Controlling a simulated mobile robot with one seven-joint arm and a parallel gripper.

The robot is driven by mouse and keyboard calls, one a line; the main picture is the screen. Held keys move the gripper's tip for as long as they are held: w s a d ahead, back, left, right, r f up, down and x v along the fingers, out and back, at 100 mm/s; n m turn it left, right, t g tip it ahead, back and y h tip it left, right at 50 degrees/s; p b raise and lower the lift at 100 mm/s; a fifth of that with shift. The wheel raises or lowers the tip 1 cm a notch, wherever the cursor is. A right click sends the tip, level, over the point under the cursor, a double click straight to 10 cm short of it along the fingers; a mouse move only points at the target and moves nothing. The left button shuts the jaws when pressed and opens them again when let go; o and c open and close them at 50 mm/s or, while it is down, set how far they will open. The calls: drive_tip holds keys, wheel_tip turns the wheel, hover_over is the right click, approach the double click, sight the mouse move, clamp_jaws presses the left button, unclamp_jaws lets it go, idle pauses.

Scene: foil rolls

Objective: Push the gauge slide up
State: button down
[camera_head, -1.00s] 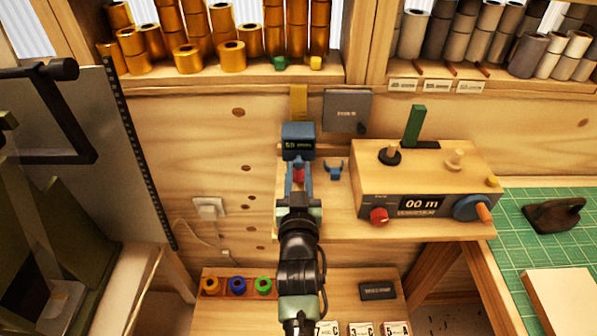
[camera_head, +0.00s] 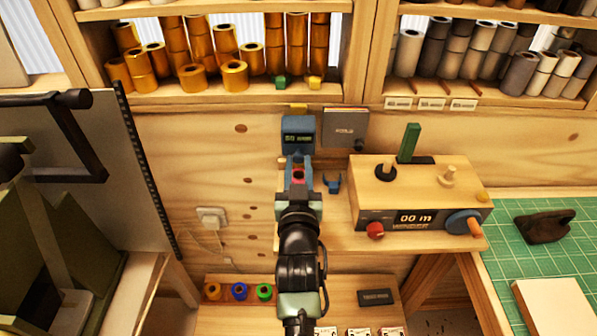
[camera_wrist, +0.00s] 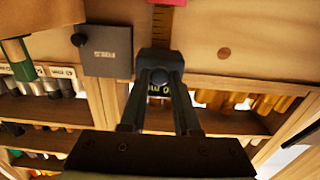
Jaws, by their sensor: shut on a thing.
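The gauge slide (camera_head: 298,128) is a blue block with a small dark readout, on a yellow upright scale (camera_head: 299,106) on the wooden wall. A short piece of scale shows above the slide. My gripper (camera_head: 299,161) comes up from below, its fingers shut at the slide's lower part. In the wrist view, inverted, the fingers of my gripper (camera_wrist: 160,88) close around a round knob on the dark slide (camera_wrist: 160,60), and the scale (camera_wrist: 162,25) shows beyond. The exact contact is partly hidden. A small red part (camera_head: 298,175) shows between the fingers.
A grey plate (camera_head: 345,127) hangs just right of the slide. A blue hook (camera_head: 332,184) is close to the fingers. A wooden box (camera_head: 420,180) with a readout and knobs stands to the right. A shelf of gold rolls (camera_head: 193,77) is above.

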drive_tip(key=shift+r, duration=0.85)
drive_tip(key=c, duration=0.7)
unclamp_jaws()
drive_tip(key=shift+r, duration=0.1)
drive_tip(key=shift+o, duration=0.2)
drive_tip(key=shift+s+f, duration=0.1)
drive_tip(key=shift+f, duration=0.1)
drive_tip(key=shift+s, duration=0.3)
drive_tip(key=s+b, duration=0.3)
drive_tip(key=s, duration=0.9)
drive_tip(key=shift+r, duration=0.1)
